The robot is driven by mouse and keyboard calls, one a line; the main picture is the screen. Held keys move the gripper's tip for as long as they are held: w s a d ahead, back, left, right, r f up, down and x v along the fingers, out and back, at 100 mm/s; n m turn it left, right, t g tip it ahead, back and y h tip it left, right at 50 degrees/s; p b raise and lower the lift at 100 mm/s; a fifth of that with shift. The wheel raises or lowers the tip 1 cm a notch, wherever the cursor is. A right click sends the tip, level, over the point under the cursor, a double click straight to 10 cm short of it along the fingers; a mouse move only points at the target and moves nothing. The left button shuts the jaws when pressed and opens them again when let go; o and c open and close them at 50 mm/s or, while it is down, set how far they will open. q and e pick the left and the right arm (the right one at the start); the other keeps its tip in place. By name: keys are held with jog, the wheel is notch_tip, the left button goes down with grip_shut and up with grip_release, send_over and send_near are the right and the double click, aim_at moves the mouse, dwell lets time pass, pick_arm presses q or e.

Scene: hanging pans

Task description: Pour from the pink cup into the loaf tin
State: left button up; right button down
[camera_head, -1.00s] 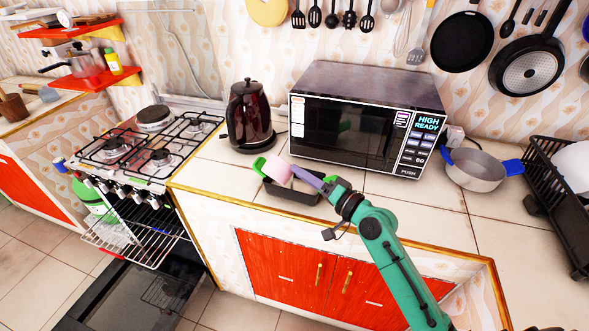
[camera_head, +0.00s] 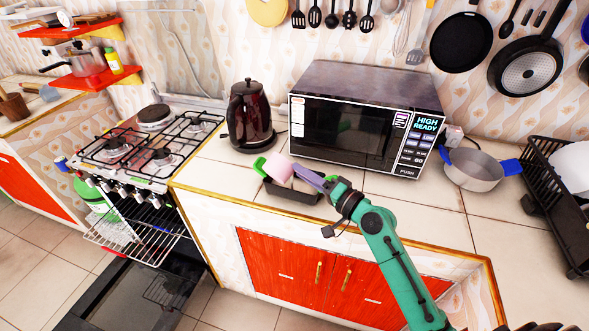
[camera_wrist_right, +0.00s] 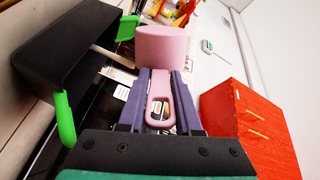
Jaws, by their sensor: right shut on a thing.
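The pink cup (camera_head: 278,168) is over the dark loaf tin (camera_head: 292,192) on the counter in the head view. The cup is tilted, and its contents are not visible. My right gripper (camera_head: 312,177) is shut on the cup's handle. In the right wrist view the pink cup (camera_wrist_right: 172,48) stands out beyond the purple fingers, with its handle (camera_wrist_right: 159,105) between them. The dark loaf tin (camera_wrist_right: 75,50) with green handles lies to the left there. I cannot see inside the tin. My left gripper is not in view.
The microwave (camera_head: 340,135) stands close behind the tin, and the kettle (camera_head: 248,115) is to its left. The gas stove (camera_head: 140,140) is further left. A grey pot (camera_head: 474,170) with blue handles and a black dish rack (camera_head: 560,215) are at the right. Counter between tin and pot is clear.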

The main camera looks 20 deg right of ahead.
jog(key=shift+w+d+r+m+p, duration=0.15)
jog(key=shift+d+r+m+p, duration=0.05)
jog(key=shift+m+p, duration=0.6)
jog(key=shift+w+d+m, duration=0.2)
jog(key=shift+d+m, duration=0.1)
jog(key=shift+m, duration=0.1)
dwell(0.4)
jog(key=shift+w+d+p, duration=0.15)
jog(key=shift+d+p, duration=0.05)
jog(key=shift+p, duration=0.1)
jog(key=shift+w+d+m, duration=0.1)
jog(key=shift+d+m, duration=0.1)
jog(key=shift+m, duration=0.3)
jog(key=shift+w+d+r+m+p, duration=0.1)
jog(key=shift+m+p, duration=0.2)
jog(key=shift+p, duration=0.1)
jog(key=shift+d+m, duration=0.1)
jog(key=shift+m, duration=0.3)
jog(key=shift+w+d+m+p, duration=0.1)
jog(key=shift+m+p, duration=0.3)
jog(key=shift+p, duration=0.05)
